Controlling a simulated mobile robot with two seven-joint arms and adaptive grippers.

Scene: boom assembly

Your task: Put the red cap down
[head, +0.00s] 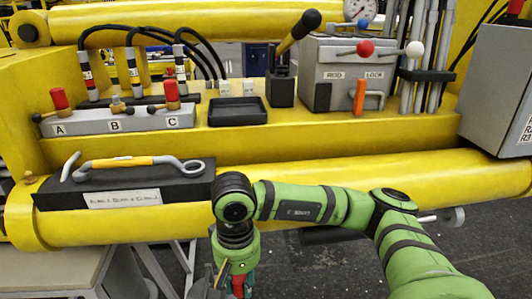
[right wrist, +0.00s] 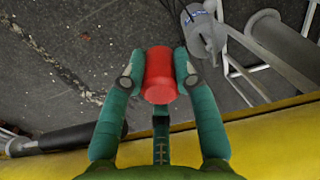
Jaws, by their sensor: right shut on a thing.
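My right gripper (head: 240,285) hangs low at the bottom of the head view, in front of the yellow boom. It points down and is shut on the red cap (head: 238,287), which shows only in part there. In the right wrist view the red cap (right wrist: 160,75) sits between the two teal fingers (right wrist: 158,72), with dark floor beyond it. A black shallow tray (head: 237,118) on the yellow ledge looks empty. Valve block posts A and C carry red caps (head: 59,98); post B (head: 116,104) has none.
A black holder (head: 190,190) with a yellow-grip handle lies on the front of the boom. A grey control box (head: 345,75) and a black lever (head: 295,35) stand right of the tray. A bench (head: 45,272) is at lower left.

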